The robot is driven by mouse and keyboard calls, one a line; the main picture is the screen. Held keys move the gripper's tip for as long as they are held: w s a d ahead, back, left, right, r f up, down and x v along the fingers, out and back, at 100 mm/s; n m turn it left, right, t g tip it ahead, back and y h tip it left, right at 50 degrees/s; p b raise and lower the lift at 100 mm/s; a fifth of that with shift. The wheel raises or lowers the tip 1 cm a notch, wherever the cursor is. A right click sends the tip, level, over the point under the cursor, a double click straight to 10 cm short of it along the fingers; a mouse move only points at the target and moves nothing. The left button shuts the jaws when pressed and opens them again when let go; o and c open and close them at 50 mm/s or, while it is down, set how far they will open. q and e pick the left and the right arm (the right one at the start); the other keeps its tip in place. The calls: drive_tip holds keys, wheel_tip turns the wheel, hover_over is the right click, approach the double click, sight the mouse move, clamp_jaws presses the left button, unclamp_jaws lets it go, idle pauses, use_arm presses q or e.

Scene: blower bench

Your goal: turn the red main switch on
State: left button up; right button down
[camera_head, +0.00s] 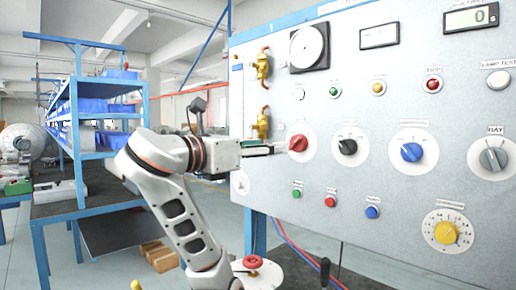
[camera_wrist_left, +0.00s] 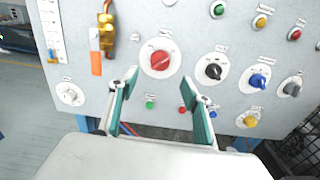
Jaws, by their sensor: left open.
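The red main switch (camera_head: 298,143) is a rotary knob on a round white plate, at the left end of a row of knobs on the grey panel. It also shows in the left wrist view (camera_wrist_left: 160,60), with its handle slanted; its setting is too small to read. My left gripper (camera_head: 270,147) points at the panel just left of the switch in the head view. In the left wrist view the left gripper (camera_wrist_left: 159,78) has its green-padded fingers apart, with nothing between them; the knob appears just beyond the fingertips. I see no contact. My right gripper is not in view.
A black knob (camera_head: 347,146), a blue knob (camera_head: 411,152) and a grey knob (camera_head: 493,155) continue the row rightward. Small green, red and blue buttons sit below. Brass valves (camera_head: 262,66) stand out from the panel's left edge. A red handwheel (camera_head: 252,262) is below.

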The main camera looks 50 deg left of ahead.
use_arm(q)
drive_tip(key=shift+s+d, duration=0.15)
drive_tip(key=shift+s, duration=0.95)
